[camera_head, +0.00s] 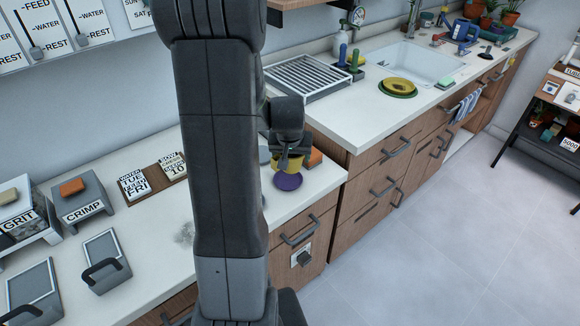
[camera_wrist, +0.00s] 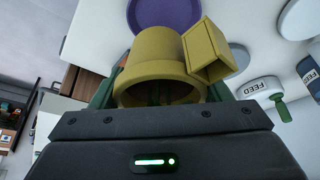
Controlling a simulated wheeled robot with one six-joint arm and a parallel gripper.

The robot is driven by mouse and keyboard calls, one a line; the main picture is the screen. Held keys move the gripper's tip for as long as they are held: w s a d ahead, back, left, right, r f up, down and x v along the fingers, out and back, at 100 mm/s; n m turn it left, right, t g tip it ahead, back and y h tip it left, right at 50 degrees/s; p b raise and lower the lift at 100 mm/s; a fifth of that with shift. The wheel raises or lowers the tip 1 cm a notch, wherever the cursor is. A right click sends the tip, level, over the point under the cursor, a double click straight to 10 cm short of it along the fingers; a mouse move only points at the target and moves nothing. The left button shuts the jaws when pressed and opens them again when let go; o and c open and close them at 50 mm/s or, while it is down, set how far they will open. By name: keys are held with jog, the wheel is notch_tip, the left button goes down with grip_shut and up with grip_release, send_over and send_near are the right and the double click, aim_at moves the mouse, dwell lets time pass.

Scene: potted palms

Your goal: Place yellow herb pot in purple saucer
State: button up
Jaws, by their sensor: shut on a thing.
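The yellow herb pot (camera_wrist: 155,57) is held in my gripper (camera_wrist: 158,98), with its round rim facing the wrist camera and a square box-like part on its side. In the head view the pot (camera_head: 287,163) shows as a yellow patch under my gripper (camera_head: 287,150). The purple saucer (camera_head: 287,182) lies on the white counter just below the pot in the head view. In the wrist view the saucer (camera_wrist: 165,12) lies beyond the pot, partly hidden by it. I cannot tell whether pot and saucer touch.
An orange block (camera_head: 314,158) sits close to the right of my gripper. Crimp (camera_head: 85,200) and grit boxes are at left. Several pale discs lie near the saucer.

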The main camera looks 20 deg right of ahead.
aim_at(291, 156)
jog(key=shift+f, duration=2.1)
jog(key=o, duration=1)
jog(key=shift+f, duration=0.1)
jog(key=v, duration=1.2)
